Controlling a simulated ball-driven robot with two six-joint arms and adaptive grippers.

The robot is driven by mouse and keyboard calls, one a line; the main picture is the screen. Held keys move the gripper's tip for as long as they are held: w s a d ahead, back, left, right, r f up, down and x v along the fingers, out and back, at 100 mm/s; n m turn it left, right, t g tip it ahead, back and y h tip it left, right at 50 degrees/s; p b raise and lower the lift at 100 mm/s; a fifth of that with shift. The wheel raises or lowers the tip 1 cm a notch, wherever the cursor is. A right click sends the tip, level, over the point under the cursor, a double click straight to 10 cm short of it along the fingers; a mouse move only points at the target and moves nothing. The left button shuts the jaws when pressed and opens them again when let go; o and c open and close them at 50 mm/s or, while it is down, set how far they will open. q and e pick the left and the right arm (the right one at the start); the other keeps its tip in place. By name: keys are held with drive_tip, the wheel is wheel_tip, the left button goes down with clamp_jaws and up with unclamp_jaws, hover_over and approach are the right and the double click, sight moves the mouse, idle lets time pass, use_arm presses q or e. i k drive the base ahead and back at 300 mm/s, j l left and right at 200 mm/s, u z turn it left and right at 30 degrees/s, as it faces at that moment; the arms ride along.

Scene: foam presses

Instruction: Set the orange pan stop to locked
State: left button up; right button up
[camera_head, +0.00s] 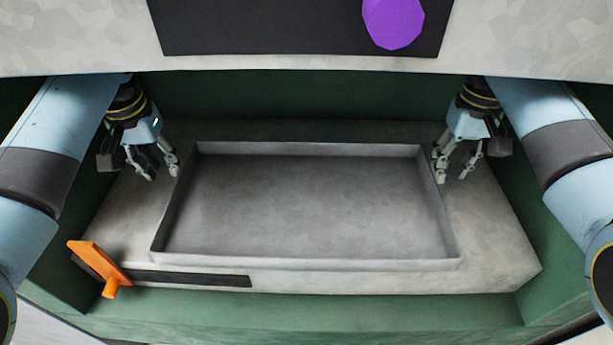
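The orange pan stop (100,265) stands at the left end of a dark slot strip (190,279) along the front edge of the grey press bed, at the lower left. The shallow grey pan (310,264) lies on the bed behind the strip and looks empty. My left gripper (163,174) is above the bed near the pan's back left corner, fingers apart and empty. My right gripper (451,176) is near the pan's back right corner, fingers apart and empty. Neither gripper touches the pan stop.
A pale press head (90,35) spans the top, with a black panel (250,30) and a purple piece (393,22) on it. Green frame walls (290,95) enclose the bed at the back and sides. The strip right of the pan stop is clear.

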sight(89, 252)
drive_tip(key=k, duration=1)
